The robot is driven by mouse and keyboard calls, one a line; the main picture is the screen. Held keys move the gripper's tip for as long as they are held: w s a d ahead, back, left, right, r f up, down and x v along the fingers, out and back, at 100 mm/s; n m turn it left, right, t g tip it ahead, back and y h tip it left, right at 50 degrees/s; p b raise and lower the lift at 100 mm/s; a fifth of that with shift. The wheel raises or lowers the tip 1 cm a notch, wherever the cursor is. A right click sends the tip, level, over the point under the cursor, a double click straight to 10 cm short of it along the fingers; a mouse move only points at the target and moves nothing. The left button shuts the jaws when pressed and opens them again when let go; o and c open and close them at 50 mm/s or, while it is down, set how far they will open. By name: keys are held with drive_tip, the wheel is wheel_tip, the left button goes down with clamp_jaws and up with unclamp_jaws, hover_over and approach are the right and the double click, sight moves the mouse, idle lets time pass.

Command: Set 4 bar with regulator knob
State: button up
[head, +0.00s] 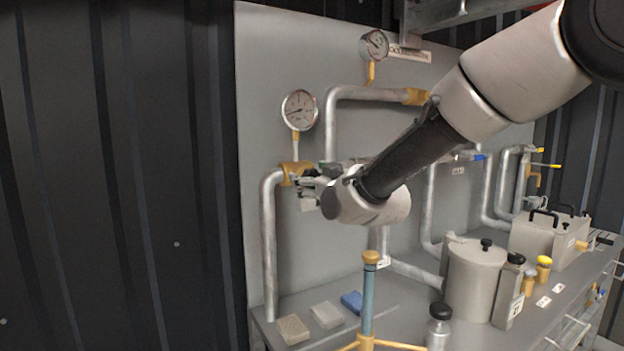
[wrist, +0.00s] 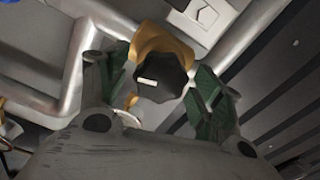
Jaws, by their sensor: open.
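The regulator knob (wrist: 160,76) is black and lobed with a pale mark on its face. It sits on a brass body (wrist: 163,42) in the wrist view. My gripper (wrist: 158,92) is open, with one green-padded finger on each side of the knob; I cannot tell whether either finger touches it. In the head view my gripper (head: 312,186) is at the brass fitting (head: 290,172) on the left pipe, and the knob is hidden there. A round gauge (head: 299,110) stands above that fitting; its reading is too small to tell.
A second gauge (head: 374,45) is higher on the grey panel (head: 270,60). Pipes (head: 268,240) run close around my gripper. The bench below holds a metal pot (head: 473,282), a bottle (head: 439,325), a blue block (head: 352,301) and a brass-topped stand (head: 368,300).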

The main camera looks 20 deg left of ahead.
drive_tip(key=c, duration=1)
